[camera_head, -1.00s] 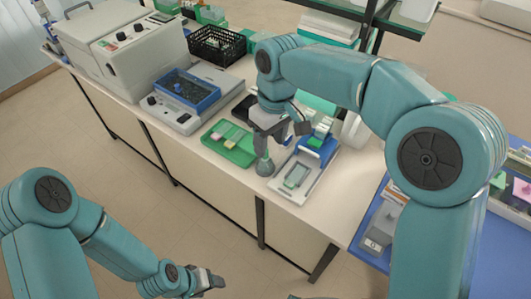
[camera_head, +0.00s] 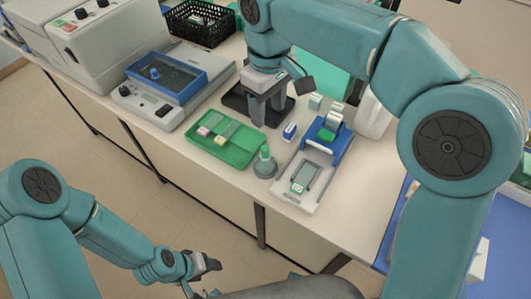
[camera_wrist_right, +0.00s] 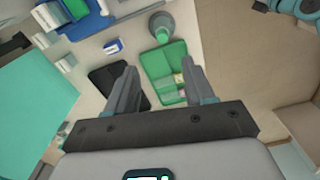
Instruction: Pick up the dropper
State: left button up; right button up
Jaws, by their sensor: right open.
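The dropper (camera_head: 264,163), with a green top on a round grey base, stands upright near the bench's front edge. It sits just right of the green tray. In the right wrist view the dropper (camera_wrist_right: 161,28) shows at the top, beyond the fingertips. My right gripper (camera_head: 267,118) is open and empty, its fingers pointing down above a black pad, behind the dropper and apart from it. The right gripper's two fingers (camera_wrist_right: 160,76) are spread in the wrist view. My left gripper (camera_head: 205,264) is low at the lower left, off the bench; its jaw state is unclear.
The green tray (camera_head: 209,150) holds small coloured blocks. A small blue-and-white block (camera_head: 289,131) and a white-and-blue slide device (camera_head: 316,178) stand right of the dropper. A blue-topped grey machine (camera_head: 138,101) is left, and a black basket (camera_head: 178,37) is at the back.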

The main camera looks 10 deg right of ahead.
send_over(265, 147)
notch_tip(265, 147, down, 8)
jog(key=shift+r, duration=0.15)
jog(key=shift+s+d+f, duration=0.15)
jog(key=shift+s+f, duration=0.05)
jog(key=shift+f, duration=0.1)
notch_tip(265, 147, down, 6)
jog(key=shift+r, duration=0.2)
jog(key=shift+w+a+f, duration=0.1)
jog(key=shift+w+a, duration=0.1)
jog(key=shift+w, duration=0.05)
jog(key=shift+s, duration=0.15)
grip_shut()
